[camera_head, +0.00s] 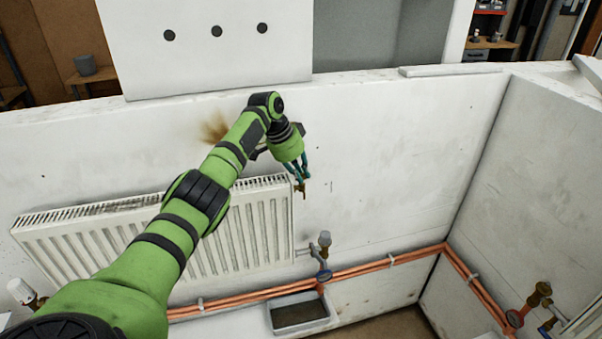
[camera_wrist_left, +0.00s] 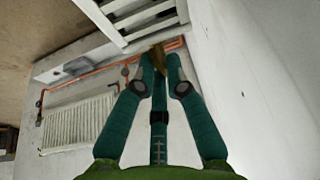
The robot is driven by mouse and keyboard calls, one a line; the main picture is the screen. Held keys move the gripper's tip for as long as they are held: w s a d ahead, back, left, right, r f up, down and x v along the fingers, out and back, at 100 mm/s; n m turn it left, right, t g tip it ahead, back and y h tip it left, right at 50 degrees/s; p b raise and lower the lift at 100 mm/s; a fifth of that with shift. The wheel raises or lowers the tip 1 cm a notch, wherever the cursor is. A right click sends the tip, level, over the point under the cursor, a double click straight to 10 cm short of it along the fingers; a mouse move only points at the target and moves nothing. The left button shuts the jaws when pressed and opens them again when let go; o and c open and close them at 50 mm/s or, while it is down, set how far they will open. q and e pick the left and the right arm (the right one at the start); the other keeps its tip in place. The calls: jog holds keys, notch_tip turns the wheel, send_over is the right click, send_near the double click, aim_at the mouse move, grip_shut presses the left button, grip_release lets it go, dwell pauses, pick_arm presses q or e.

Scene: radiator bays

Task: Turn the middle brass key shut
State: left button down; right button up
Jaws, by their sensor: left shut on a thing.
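A white ribbed radiator (camera_head: 232,238) hangs on the wall of the bay ahead. My left gripper (camera_head: 301,173) is at its upper right corner, fingers pointing down. It is shut on a small brass key (camera_head: 302,191), which sticks out below the fingertips. In the left wrist view the brass key (camera_wrist_left: 158,62) shows between the teal fingertips (camera_wrist_left: 160,68), just by the edge of the near radiator (camera_wrist_left: 148,18). The fingers hide part of the key, so its turn angle is unclear. My right gripper is out of view.
A valve (camera_head: 324,240) with a blue part stands below the radiator's right end. Orange copper pipes (camera_head: 370,265) run along the wall, above a grey tray (camera_head: 300,314). A side wall (camera_head: 535,190) stands at right, with another brass valve (camera_head: 540,292). Wall right of the gripper is clear.

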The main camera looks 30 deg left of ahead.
pick_arm(q)
jog(key=shift+m, duration=0.9)
jog(key=c, duration=1.6)
grip_release()
jog(key=shift+o, duration=0.2)
jog(key=shift+r, duration=0.1)
jog(key=v, duration=1.2)
jog(key=shift+w+a, duration=0.15)
jog(key=shift+w, duration=0.05)
